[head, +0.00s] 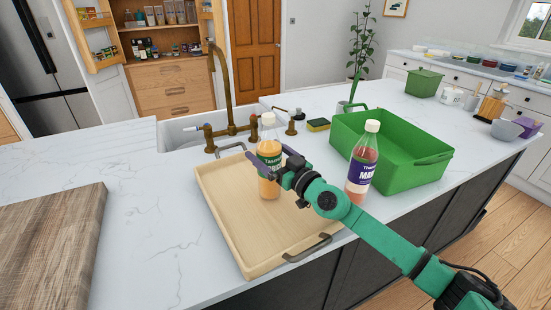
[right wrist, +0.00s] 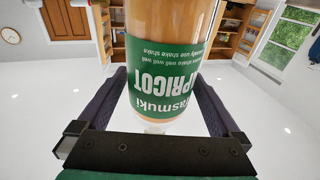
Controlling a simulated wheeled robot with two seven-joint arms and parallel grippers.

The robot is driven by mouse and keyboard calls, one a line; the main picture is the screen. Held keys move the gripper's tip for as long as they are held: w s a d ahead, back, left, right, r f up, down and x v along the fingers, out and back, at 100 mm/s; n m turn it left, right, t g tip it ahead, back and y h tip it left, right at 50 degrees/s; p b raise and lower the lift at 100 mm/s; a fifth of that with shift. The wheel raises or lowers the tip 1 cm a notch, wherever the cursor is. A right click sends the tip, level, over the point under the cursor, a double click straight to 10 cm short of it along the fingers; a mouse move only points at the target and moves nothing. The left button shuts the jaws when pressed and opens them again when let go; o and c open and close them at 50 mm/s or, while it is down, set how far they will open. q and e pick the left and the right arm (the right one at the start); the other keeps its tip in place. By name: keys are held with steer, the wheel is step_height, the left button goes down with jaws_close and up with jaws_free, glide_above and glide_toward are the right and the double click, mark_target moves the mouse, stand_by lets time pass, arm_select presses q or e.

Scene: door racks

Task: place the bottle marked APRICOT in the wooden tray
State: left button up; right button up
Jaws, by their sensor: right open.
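The bottle marked APRICOT (head: 269,149) has orange contents, a white cap and a green label. It is upright and appears to stand on the floor of the wooden tray (head: 238,232), near its middle. My right gripper (head: 268,168) is open, with its fingers on either side of this bottle. In the right wrist view the bottle (right wrist: 168,75) shows upside down between the spread dark fingers, with APRICOT readable on the label. My left gripper is not in view.
A second bottle (head: 362,165) with a purple label stands right of the tray, close to my right arm. A green bin (head: 425,175) lies behind it. The sink and brass tap (head: 230,128) are behind the tray. A wooden board (head: 50,240) is at left; the counter between is clear.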

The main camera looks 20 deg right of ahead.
mark_target(277, 161)
steer(key=b+v, duration=0.1)
steer(key=v, duration=0.3)
steer(key=shift+s+d+f, duration=0.1)
steer(key=shift+s+f, duration=0.1)
steer(key=shift+s+d+r+b, duration=0.15)
steer(key=shift+s+b, duration=0.2)
steer(key=shift+s, duration=0.1)
